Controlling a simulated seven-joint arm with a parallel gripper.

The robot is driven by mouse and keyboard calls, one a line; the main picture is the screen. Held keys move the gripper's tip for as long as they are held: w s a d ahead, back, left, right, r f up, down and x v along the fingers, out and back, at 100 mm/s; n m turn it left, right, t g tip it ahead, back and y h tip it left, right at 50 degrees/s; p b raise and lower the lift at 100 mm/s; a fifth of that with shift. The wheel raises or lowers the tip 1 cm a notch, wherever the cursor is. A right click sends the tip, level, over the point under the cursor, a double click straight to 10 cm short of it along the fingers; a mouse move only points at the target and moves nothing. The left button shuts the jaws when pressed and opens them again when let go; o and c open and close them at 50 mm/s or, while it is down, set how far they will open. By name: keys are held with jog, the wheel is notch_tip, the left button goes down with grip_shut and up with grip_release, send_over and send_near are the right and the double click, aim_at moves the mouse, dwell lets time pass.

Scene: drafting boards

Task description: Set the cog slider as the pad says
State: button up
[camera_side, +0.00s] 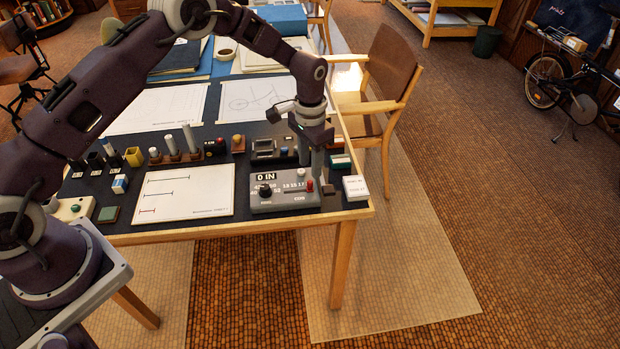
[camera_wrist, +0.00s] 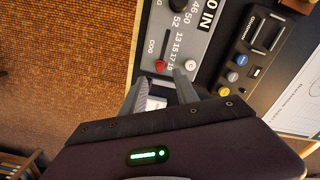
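A grey gear box (camera_side: 270,204) near the table's front right has a "0 IN" display, a dark dial and the cog slider slot. The slider's red knob (camera_side: 310,184) sits at the slot's right end. In the wrist view the knob (camera_wrist: 160,66) lies beside the 19 end of the 13-15-17-19 scale. My gripper (camera_wrist: 162,76) is open and empty, its fingertips on either side of and close to the knob; contact is unclear. It also shows over the box's right end in the side view (camera_side: 319,178). A small white pad (camera_side: 356,188) stands right of the box; its writing is too small to read.
A button marked C (camera_wrist: 190,65) is close to one fingertip. A black control unit (camera_wrist: 254,45) sits behind the box. A white drawing sheet (camera_side: 185,193) lies left of it. Several blocks and pegs (camera_side: 172,152) stand farther back. The table's front edge is close.

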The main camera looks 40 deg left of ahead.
aim_at(310, 181)
notch_tip(310, 181, down, 6)
grip_shut()
dwell(0.3)
dwell(1.3)
